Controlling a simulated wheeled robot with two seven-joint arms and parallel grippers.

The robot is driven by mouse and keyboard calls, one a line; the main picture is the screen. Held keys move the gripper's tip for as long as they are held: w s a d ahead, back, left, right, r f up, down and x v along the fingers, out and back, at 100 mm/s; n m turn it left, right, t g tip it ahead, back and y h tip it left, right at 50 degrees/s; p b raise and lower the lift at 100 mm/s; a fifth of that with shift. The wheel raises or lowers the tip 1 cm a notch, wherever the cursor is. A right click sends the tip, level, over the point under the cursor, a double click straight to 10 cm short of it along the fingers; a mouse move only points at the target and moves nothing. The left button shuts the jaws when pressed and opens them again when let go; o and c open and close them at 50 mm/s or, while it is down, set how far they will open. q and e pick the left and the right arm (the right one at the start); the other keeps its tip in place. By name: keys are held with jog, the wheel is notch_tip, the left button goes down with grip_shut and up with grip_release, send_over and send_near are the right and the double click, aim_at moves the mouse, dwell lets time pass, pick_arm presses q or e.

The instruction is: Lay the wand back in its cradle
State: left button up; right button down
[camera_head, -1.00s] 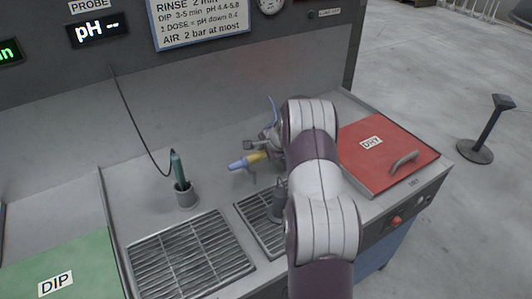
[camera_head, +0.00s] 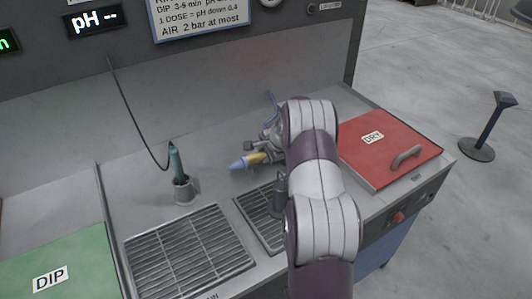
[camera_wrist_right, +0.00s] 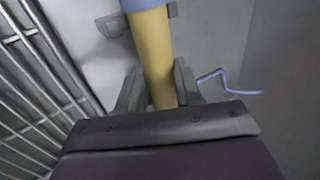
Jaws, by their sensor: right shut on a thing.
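The wand has a yellow shaft (camera_head: 257,158) and a blue end (camera_head: 237,164), and lies nearly level low over the grey counter. My right gripper (camera_head: 268,146), partly hidden by my own arm, is shut on it. In the right wrist view the yellow shaft (camera_wrist_right: 155,60) runs between the two fingers (camera_wrist_right: 158,88). Grey bracket-like pieces (camera_wrist_right: 110,25) show on both sides of the shaft, probably the cradle; I cannot tell whether the wand touches them. A thin blue line (camera_wrist_right: 225,78) shows beside the gripper. My left gripper is not in view.
A teal probe (camera_head: 175,160) on a black cable stands in a grey cup (camera_head: 183,190). Metal grates (camera_head: 190,255) lie in front. A red DRY lid (camera_head: 390,155) with a handle is at the right, a green DIP lid (camera_head: 65,262) at the left. A grey back wall rises behind.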

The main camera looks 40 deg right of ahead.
jog(key=shift+r, duration=0.1)
jog(key=c, duration=0.7)
grip_release()
jog(key=shift+o, duration=0.2)
jog(key=v, duration=1.2)
jog(key=shift+r, duration=0.3)
jog(key=shift+s, duration=0.15)
